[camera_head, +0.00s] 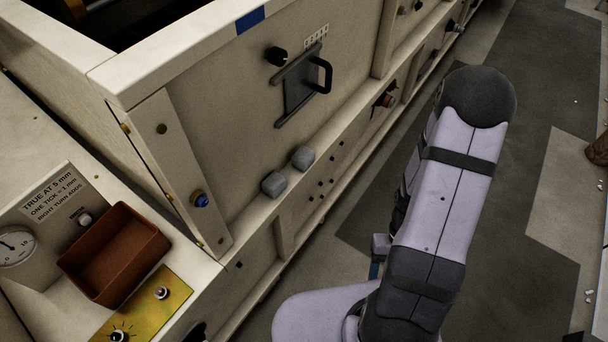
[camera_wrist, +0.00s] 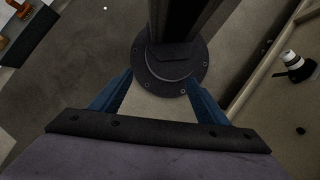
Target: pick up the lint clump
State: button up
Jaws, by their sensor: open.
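I cannot pick out the lint clump for certain. Neither shows clearly as lint. In the wrist view, my gripper (camera_wrist: 158,85) has its two blue fingers spread wide, with nothing held between them. In the head view my arm hides most of the gripper; only a small blue part shows beside the lower arm. The gripper is well away from the ledge.
A red-brown open tray (camera_head: 112,262), empty, stands at the lower left beside a gauge (camera_head: 17,245). The cream machine (camera_head: 225,110) has a black handle (camera_head: 322,75) and knobs sticking out above the ledge. Small white bits (camera_head: 588,296) lie on the floor at right.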

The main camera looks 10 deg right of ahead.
notch_tip(320, 180, down, 9)
jog(key=w+d+n+t+b, duration=0.1)
jog(key=w+d+b, duration=0.1)
jog(key=d, duration=0.1)
jog(key=n+t+y, duration=1.1)
jog(key=t, duration=0.6)
send_near(311, 158)
jog(key=x, duration=0.5)
jog(key=shift+s+a+f, duration=0.1)
jog(key=shift+s+f, duration=0.1)
jog(key=shift+f, duration=0.2)
jog(key=shift+y, duration=0.3)
jog(key=shift+r+x, duration=0.2)
jog(key=shift+x, duration=1.65)
jog(key=shift+r+x, duration=0.15)
jog(key=shift+x, duration=1.65)
jog(key=shift+w, duration=0.15)
